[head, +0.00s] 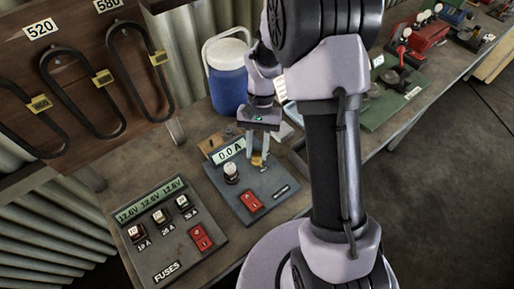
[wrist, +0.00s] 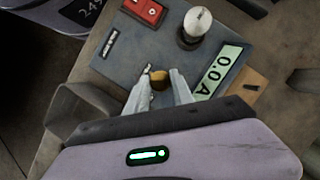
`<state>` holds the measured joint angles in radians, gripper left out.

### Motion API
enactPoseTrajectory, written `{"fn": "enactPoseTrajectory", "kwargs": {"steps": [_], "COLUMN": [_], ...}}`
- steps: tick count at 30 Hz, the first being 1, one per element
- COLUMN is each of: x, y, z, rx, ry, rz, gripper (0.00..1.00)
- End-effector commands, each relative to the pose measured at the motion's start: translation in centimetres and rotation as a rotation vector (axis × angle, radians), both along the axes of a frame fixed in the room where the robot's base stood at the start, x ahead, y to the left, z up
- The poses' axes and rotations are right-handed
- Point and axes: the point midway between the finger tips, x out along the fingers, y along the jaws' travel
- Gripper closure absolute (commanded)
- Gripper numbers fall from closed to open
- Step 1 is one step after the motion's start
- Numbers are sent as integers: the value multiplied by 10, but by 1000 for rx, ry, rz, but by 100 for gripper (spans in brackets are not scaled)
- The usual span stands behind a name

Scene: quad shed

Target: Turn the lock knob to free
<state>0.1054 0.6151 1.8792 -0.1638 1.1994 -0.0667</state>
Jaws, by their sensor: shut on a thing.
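The lock knob (wrist: 158,80) is a small brass-yellow knob on a grey panel box (head: 262,206). In the head view the knob (head: 257,159) shows at the panel's far right corner, below my fingers. My gripper (wrist: 160,84) points down at it, with one pale finger on each side, shut on the knob. A small light-coloured pointer or mark sits beside the knob in the wrist view; its setting is too small to read. The panel's display (head: 229,150) reads 0.0 A.
The same panel carries a white-topped round knob (head: 231,173) and a red rocker switch (head: 250,201). A fuse box (head: 170,228) stands to the left. A blue jug (head: 228,78) stands behind. Belts hang on a wooden board (head: 75,75).

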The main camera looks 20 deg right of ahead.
Motion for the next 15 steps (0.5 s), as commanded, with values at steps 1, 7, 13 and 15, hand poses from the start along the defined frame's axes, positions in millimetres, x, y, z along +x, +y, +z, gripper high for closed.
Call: {"fn": "enactPoseTrajectory", "kwargs": {"steps": [1, 7, 13, 15], "x": [0, 0, 0, 0], "y": [0, 0, 0, 0], "z": [0, 0, 0, 0], "rx": [-1, -1, -1, -1], "ry": [-1, -1, -1, -1], "rz": [-3, -6, -5, -5], "gripper": [100, 100, 66, 52]}}
